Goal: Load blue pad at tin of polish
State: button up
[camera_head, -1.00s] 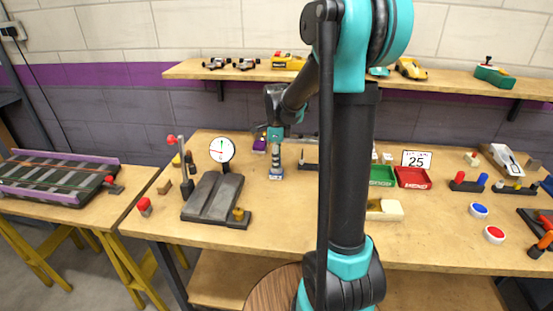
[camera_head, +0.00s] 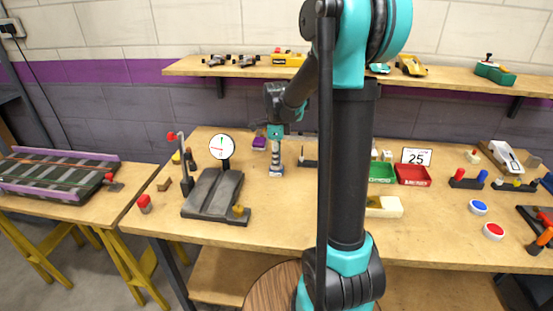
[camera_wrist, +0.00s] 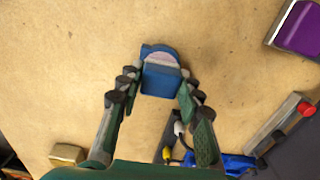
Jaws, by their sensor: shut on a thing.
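My gripper (camera_wrist: 159,77) is shut on the blue pad (camera_wrist: 160,82), which sits between its fingertips in the wrist view. Directly beyond the pad, a round blue-rimmed tin with a pale pinkish top (camera_wrist: 162,59) shows, probably the tin of polish. Pad and tin overlap in this view; I cannot tell whether they touch. In the head view my gripper (camera_head: 276,162) points down over the back of the bench, with a small blue and pale shape (camera_head: 276,172) at its tips.
A purple block (camera_head: 259,142) lies behind my gripper. A dial gauge (camera_head: 221,147) and a dark grey sloped stand (camera_head: 212,195) are to its left. Green (camera_head: 382,172) and red trays (camera_head: 413,175) are to the right. The bench front (camera_head: 280,230) is clear.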

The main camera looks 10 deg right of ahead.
jog(key=shift+f, duration=0.4)
dwell(1.1)
jog(key=shift+r, duration=3.5)
